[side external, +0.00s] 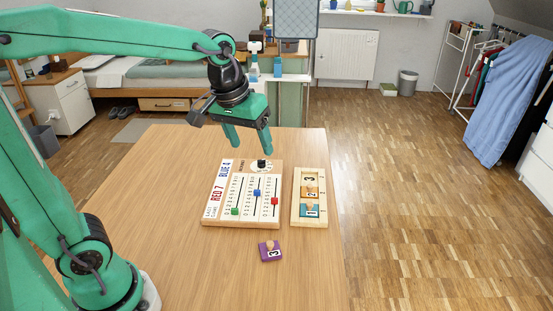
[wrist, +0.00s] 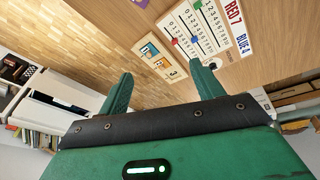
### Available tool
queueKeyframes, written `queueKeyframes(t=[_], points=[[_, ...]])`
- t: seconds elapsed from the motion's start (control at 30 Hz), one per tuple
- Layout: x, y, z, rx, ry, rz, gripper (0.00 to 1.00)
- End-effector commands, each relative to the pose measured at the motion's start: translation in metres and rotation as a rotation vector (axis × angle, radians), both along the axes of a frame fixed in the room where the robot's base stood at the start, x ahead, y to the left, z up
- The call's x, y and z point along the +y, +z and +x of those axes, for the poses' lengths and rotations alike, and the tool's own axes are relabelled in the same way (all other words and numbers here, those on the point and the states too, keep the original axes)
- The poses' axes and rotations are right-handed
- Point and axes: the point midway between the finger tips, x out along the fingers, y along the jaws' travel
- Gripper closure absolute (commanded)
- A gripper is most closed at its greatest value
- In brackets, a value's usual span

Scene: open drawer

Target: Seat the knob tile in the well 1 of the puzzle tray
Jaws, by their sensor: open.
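The puzzle tray (side external: 296,214) is a pale, narrow tray on the right part of the table. It holds a teal tile (side external: 315,213) marked 1 at the near end and an orange tile (side external: 316,194) marked 2 in the middle. A 3 shows at the far end. A purple knob tile (side external: 274,257), its mark seemingly a 3, lies loose on the table nearer the camera. The tray shows in the wrist view too (wrist: 143,57); only an edge of the purple tile (wrist: 141,3) shows there. My gripper (side external: 249,147) is open and empty above the table's far part.
A slider board (side external: 214,207) labelled RED 7 and BLUE 4 stands left of the tray, with green, blue and red sliders and a black knob (side external: 262,164).

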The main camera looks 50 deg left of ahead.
Motion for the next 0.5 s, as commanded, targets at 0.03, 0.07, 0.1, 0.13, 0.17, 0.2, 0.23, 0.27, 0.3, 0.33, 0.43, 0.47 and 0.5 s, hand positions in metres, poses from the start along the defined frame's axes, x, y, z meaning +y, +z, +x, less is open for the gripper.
queueKeyframes(t=[0.03, 0.07, 0.1, 0.13, 0.17, 0.2, 0.23, 0.27, 0.3, 0.33, 0.43, 0.47, 0.5], points=[[0.002, 0.003, -0.012, -0.019, -0.020, 0.007, 0.34], [0.002, 0.004, -0.018, -0.029, -0.034, 0.011, 0.34], [0.003, 0.004, -0.026, -0.041, -0.053, 0.017, 0.34], [0.004, 0.005, -0.032, -0.051, -0.066, 0.023, 0.34], [0.005, 0.005, -0.038, -0.062, -0.081, 0.027, 0.34], [0.006, 0.005, -0.046, -0.075, -0.098, 0.035, 0.34], [0.007, 0.005, -0.053, -0.083, -0.111, 0.040, 0.34], [0.007, 0.005, -0.058, -0.093, -0.125, 0.045, 0.34], [0.008, 0.004, -0.066, -0.105, -0.143, 0.053, 0.34], [0.009, 0.003, -0.072, -0.115, -0.157, 0.060, 0.34], [0.010, -0.001, -0.090, -0.147, -0.201, 0.081, 0.34], [0.011, -0.002, -0.095, -0.155, -0.214, 0.087, 0.34], [0.011, -0.004, -0.101, -0.165, -0.229, 0.095, 0.34]])
